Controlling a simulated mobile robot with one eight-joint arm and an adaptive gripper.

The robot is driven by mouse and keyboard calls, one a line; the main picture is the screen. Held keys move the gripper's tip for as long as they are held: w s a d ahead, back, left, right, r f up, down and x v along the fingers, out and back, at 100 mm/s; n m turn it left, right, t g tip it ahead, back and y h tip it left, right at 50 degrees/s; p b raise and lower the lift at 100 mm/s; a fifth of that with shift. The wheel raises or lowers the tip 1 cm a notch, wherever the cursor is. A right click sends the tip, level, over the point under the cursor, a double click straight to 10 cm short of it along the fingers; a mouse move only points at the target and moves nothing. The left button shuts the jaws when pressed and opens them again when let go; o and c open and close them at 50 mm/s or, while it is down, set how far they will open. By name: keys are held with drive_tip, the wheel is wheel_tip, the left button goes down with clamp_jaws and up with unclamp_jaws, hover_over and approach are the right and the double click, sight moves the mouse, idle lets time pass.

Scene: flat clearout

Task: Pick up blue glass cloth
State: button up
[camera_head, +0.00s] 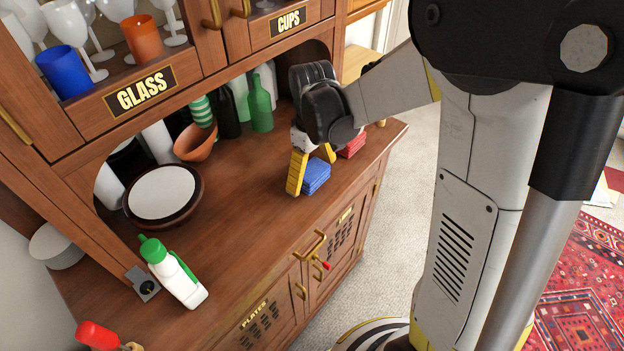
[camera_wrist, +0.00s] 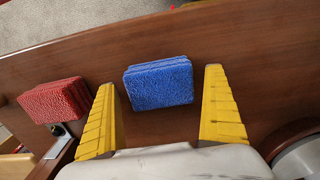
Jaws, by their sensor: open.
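The blue glass cloth (camera_head: 315,176) is a folded, textured stack on the wooden counter, near its front edge. It also shows in the wrist view (camera_wrist: 159,83), between and slightly beyond the yellow fingertips. My gripper (camera_head: 310,172) is open above the counter, one finger on each side of the cloth. In the wrist view my gripper (camera_wrist: 161,88) has a visible gap between each finger and the cloth, wider on the left than touching. Nothing is held.
A red cloth (camera_wrist: 55,100) lies left of my gripper in the wrist view. The cabinet overhangs the counter.

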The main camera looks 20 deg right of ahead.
sight(312, 170)
drive_tip(key=shift+f, duration=0.2)
drive_tip(key=c, duration=1.4)
drive_tip(key=shift+o, duration=0.2)
drive_tip(key=shift+r, duration=0.1)
wheel_tip(312, 170, up, 4)
drive_tip(key=shift+r+p, duration=0.1)
drive_tip(key=shift+p, duration=1.05)
drive_tip(key=s+d+r+p, duration=0.3)
drive_tip(key=s+d+r, duration=0.3)
drive_tip(key=d, duration=0.4)
drive_tip(key=shift+r+p, duration=0.3)
drive_tip(key=shift+r, duration=0.05)
